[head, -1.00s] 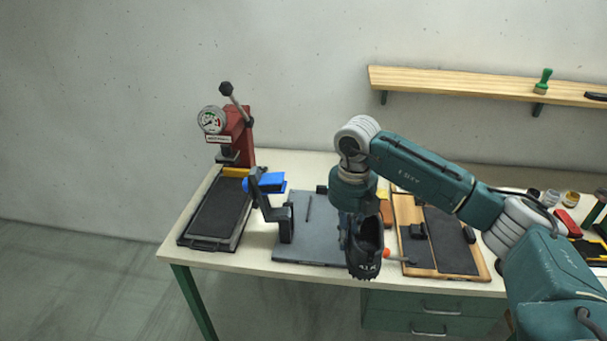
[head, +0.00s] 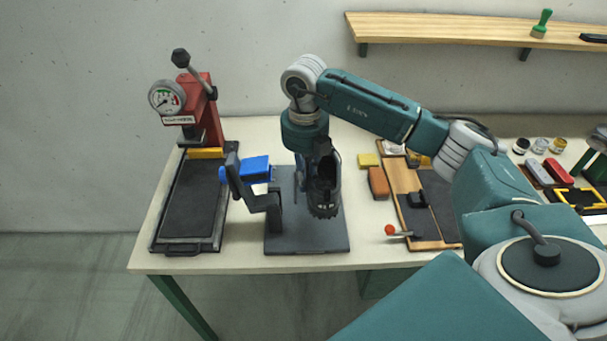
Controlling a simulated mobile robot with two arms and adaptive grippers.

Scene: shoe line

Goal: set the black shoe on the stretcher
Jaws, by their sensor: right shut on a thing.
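The stretcher (head: 262,200), a dark bracket with a blue block (head: 255,168) on top, stands at the plate's left side. The shoe is apart from it, to its right. My left gripper is not in view.
A red press (head: 205,110) with a gauge and a black tray (head: 190,205) stands at the left. A wooden board (head: 402,180) with a red-knobbed clamp (head: 390,230), an orange block (head: 378,182) and a yellow block (head: 368,160) lie to the right. A wall shelf (head: 440,28) is above.

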